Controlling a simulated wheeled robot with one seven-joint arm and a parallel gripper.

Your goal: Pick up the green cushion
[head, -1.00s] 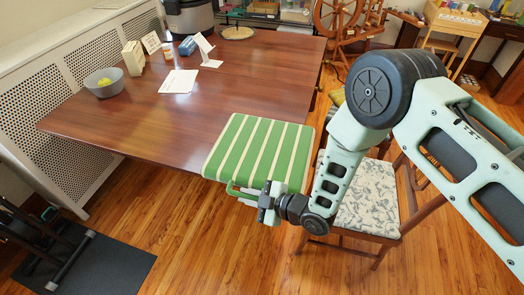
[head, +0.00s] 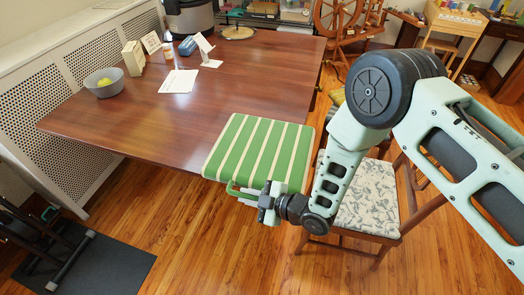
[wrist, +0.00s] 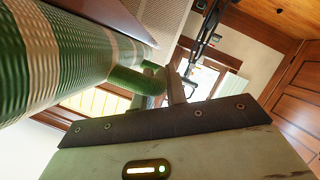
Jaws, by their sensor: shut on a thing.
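The green cushion (head: 258,150) with cream stripes is at the front right edge of the wooden table in the head view. A green strap or handle (head: 240,190) sticks out of its near side. My gripper (head: 264,205) is at that near side, shut on the handle. In the wrist view the cushion's ribbed striped side (wrist: 60,60) fills the upper left, and the handle (wrist: 137,80) runs to my gripper's fingers (wrist: 165,85). I cannot tell whether the cushion rests on the table or hangs just above it.
The brown table (head: 130,135) holds a grey bowl with yellow fruit (head: 104,82), papers (head: 178,81) and small boxes (head: 133,58). A chair with a patterned seat (head: 368,205) stands right of the cushion, under my arm. Bare floor (head: 200,235) lies in front.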

